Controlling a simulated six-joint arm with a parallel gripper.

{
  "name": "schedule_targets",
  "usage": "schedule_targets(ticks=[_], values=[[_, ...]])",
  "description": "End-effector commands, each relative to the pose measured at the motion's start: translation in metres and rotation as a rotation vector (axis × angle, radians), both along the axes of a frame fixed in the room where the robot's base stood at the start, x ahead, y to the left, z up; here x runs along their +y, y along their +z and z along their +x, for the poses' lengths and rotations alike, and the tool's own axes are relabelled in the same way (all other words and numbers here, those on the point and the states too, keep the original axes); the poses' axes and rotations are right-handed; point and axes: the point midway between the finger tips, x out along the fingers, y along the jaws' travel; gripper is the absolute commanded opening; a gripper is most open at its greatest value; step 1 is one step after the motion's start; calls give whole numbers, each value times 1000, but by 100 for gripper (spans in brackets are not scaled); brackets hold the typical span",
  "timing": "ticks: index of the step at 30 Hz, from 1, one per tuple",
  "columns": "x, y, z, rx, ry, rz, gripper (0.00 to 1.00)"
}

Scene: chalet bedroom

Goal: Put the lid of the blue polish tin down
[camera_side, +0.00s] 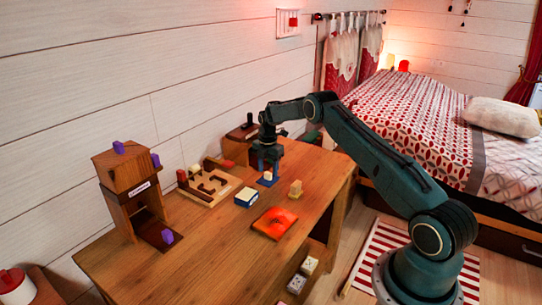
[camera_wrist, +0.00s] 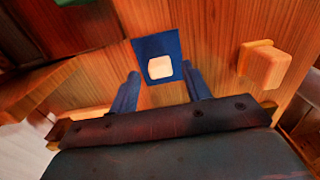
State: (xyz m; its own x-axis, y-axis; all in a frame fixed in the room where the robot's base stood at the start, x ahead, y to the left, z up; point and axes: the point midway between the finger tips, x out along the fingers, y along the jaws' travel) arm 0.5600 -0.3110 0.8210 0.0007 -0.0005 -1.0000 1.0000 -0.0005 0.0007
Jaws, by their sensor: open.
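A flat blue square lid (camera_side: 262,182) with a cream knob lies on the wooden table; it also shows in the wrist view (camera_wrist: 154,46). My gripper (camera_side: 268,166) points down right over it. In the wrist view my gripper (camera_wrist: 160,72) has its two blue fingers apart, one on each side of the cream knob (camera_wrist: 160,67), with a gap on both sides. A small blue box with a pale top (camera_side: 246,198), seemingly the polish tin, stands just in front and to the left of the lid. Its inside is too small to tell.
A wooden block with a knob (camera_side: 295,189) stands right of the lid, also in the wrist view (camera_wrist: 264,65). A red-orange square (camera_side: 273,223) lies in front. A wooden puzzle tray (camera_side: 212,196) and a cabinet with purple knobs (camera_side: 125,172) stand left. The table's front is clear.

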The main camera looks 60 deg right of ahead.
Motion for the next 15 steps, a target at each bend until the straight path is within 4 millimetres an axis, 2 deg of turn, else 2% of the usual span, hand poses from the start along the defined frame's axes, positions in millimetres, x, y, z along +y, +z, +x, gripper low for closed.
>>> schedule_targets(ticks=[15], values=[[0,80,0,-2,0,-1,48]])
